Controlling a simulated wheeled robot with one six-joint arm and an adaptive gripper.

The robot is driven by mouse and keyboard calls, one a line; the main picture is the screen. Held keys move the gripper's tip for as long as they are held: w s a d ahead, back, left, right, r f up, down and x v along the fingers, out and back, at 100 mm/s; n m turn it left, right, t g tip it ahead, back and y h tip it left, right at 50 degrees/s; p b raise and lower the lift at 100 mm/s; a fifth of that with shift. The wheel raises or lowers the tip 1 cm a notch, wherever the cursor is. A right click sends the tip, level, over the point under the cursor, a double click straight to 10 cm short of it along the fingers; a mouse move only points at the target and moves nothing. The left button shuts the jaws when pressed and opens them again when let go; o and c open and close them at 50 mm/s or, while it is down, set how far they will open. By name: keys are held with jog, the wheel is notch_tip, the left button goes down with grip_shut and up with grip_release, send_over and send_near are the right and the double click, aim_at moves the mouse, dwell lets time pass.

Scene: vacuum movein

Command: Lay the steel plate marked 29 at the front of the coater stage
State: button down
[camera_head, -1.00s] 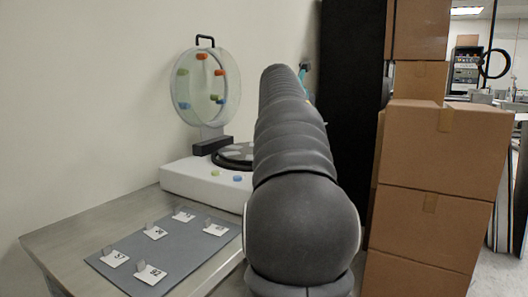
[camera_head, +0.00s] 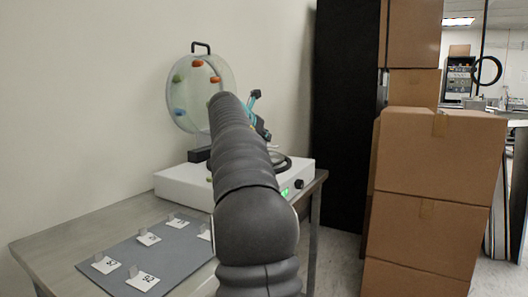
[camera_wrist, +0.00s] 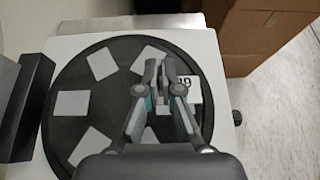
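The coater stage is a round black disc (camera_wrist: 82,128) on a white box (camera_head: 172,184), with several plain grey plates (camera_wrist: 71,104) around it. My gripper (camera_wrist: 160,66) is over the disc's right part in the wrist view, its fingers drawn close together. They appear shut on the upright tab of the steel plate marked 29 (camera_wrist: 188,86). Its white label shows beside the right finger, a 9 readable and the first digit partly hidden. I cannot tell whether the plate touches the disc.
A grey mat (camera_head: 178,262) on the metal table (camera_head: 60,243) holds several labelled plates with upright tabs. The coater's clear round lid (camera_head: 208,80) stands open at the back. A knob (camera_wrist: 237,117) is on the coater's side. Cardboard boxes (camera_head: 440,160) are stacked at right.

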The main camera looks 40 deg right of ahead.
jog(key=shift+f+b, duration=0.85)
jog(key=shift+f, duration=1.15)
jog(key=shift+f, duration=0.15)
jog(key=c, duration=1.3)
grip_release()
jog(key=shift+a+r, duration=0.25)
jog(key=v, duration=1.1)
jog(key=shift+s+a+r, duration=0.15)
jog(key=shift+a, duration=0.05)
